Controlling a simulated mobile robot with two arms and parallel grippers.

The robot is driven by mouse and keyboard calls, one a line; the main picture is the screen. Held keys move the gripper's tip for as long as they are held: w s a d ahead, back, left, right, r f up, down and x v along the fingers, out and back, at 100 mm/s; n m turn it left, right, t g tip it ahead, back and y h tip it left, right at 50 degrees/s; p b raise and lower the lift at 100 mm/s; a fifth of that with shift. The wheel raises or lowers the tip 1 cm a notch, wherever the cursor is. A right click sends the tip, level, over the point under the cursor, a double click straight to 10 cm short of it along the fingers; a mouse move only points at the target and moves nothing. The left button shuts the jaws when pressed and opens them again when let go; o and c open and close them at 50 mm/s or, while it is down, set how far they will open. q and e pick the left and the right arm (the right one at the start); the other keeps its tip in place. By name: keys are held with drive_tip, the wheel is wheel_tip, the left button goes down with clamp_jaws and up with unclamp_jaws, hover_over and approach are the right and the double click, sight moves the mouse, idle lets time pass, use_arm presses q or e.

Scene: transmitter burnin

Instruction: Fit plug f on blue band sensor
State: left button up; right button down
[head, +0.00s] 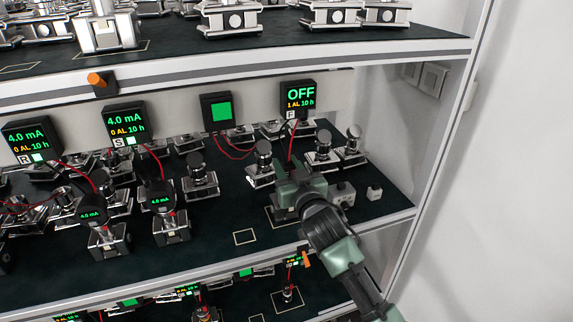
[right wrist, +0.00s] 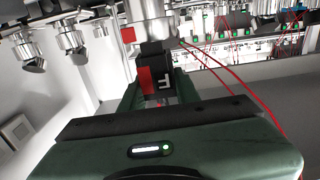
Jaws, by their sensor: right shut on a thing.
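My right gripper (head: 288,182) is over the middle shelf, below the display marked F (head: 298,97), which reads OFF. In the right wrist view the gripper (right wrist: 158,92) is shut on plug f (right wrist: 164,82), a black block with a white F and a red side. A silver cylindrical body (right wrist: 146,10) shows just beyond the plug; I cannot tell whether they touch. A red cable (head: 293,138) runs from display F down to the gripper. I cannot make out a blue band on any sensor. The left gripper is not in view.
Silver sensors stand close around the gripper, one at its left (head: 262,165) and others behind it (head: 323,145). Displays R (head: 32,138) and S (head: 124,123) read 4.0 mA. The upper shelf edge (head: 400,53) overhangs. A shelf post (head: 450,140) stands at right.

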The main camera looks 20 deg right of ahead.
sight(289, 174)
drive_tip(key=shift+f+b, duration=0.35)
drive_tip(key=shift+f, duration=0.25)
drive_tip(key=c, duration=0.9)
unclamp_jaws()
drive_tip(key=shift+c, duration=0.2)
drive_tip(key=s+b, duration=0.2)
drive_tip(key=s, duration=0.4)
drive_tip(key=shift+s+d, duration=0.1)
drive_tip(key=shift+s, duration=0.85)
